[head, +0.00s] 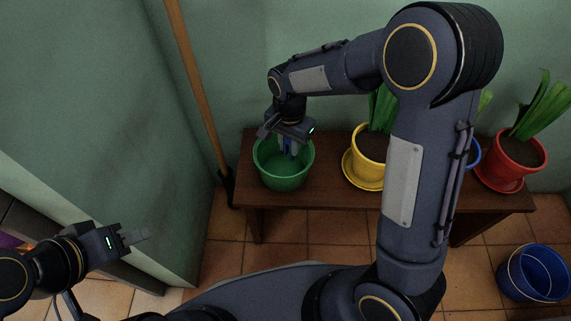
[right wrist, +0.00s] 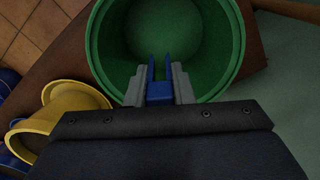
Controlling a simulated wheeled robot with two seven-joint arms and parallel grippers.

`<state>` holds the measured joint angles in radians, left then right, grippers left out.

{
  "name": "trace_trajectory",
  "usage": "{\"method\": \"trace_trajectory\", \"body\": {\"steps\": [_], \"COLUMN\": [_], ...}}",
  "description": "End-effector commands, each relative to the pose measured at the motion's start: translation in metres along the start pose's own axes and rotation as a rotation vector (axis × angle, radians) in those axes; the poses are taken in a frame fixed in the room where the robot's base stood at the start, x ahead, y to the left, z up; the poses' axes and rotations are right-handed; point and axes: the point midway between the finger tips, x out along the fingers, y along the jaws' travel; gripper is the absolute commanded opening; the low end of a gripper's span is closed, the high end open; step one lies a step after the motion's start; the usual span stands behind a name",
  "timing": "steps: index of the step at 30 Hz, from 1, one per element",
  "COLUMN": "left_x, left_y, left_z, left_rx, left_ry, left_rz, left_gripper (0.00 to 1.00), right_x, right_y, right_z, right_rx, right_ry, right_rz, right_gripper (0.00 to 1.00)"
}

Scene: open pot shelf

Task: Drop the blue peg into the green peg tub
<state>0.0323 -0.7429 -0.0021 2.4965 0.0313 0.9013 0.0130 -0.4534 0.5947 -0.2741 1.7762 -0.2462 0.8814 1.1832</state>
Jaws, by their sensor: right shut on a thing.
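The green peg tub (head: 284,181) stands at the left end of the wooden bench. It also shows in the right wrist view (right wrist: 110,45), where its open mouth fills the top middle. My right gripper (head: 289,143) points down over the tub. It is shut on the blue peg (right wrist: 159,91), whose two prongs reach out over the tub's inside. In the head view the blue peg (head: 289,147) shows just below the jaws, at or above rim height. My left gripper (head: 135,238) is far off at the lower left; its jaw gap is not clear.
The bench (head: 325,191) also bears a yellow pot (head: 370,150) on a saucer and a red pot (head: 506,163), both with green plants. A blue pot is mostly hidden behind my right arm. A blue bucket (head: 531,275) stands on the tiles. A broom (head: 198,85) leans on the wall.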

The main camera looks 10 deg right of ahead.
Motion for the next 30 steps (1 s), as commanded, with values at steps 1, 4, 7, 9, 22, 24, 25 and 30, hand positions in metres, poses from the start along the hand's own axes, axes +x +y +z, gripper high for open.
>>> {"method": "trace_trajectory", "body": {"steps": [1, 4, 7, 9, 22, 24, 25, 30], "left_x": [0.002, 0.001, 0.001, 0.001, 0.000, -0.003, -0.005, -0.016], "left_y": [-0.001, 0.000, 0.000, 0.000, 0.000, 0.001, 0.002, 0.007], "left_z": [0.001, 0.000, 0.000, 0.000, 0.000, -0.002, -0.002, -0.008], "left_rx": [0.000, 0.000, 0.000, 0.000, 0.000, 0.000, 0.000, 0.000], "left_ry": [0.000, 0.000, 0.000, 0.000, 0.000, 0.000, 0.000, 0.000], "left_rz": [0.000, 0.000, 0.000, 0.000, 0.000, 0.000, 0.000, 0.000], "left_gripper": [0.36, 0.36, 0.36, 0.36, 0.36, 0.36, 0.36, 0.36], "right_x": [0.002, 0.001, 0.001, 0.001, -0.001, -0.007, -0.011, -0.042], "right_y": [0.000, 0.000, 0.000, 0.000, 0.000, 0.000, 0.000, -0.001], "right_z": [0.000, 0.000, 0.000, 0.000, 0.000, 0.000, 0.000, 0.000], "right_rx": [0.000, 0.000, 0.000, 0.000, 0.000, 0.001, 0.001, 0.001], "right_ry": [0.000, 0.000, 0.000, 0.000, 0.000, 0.000, 0.001, 0.001], "right_rz": [0.000, 0.000, 0.000, 0.000, -0.001, -0.001, -0.002, -0.004], "right_gripper": [0.00, 0.00, 0.00, 0.28, 0.47, 0.47, 0.47, 0.47]}}
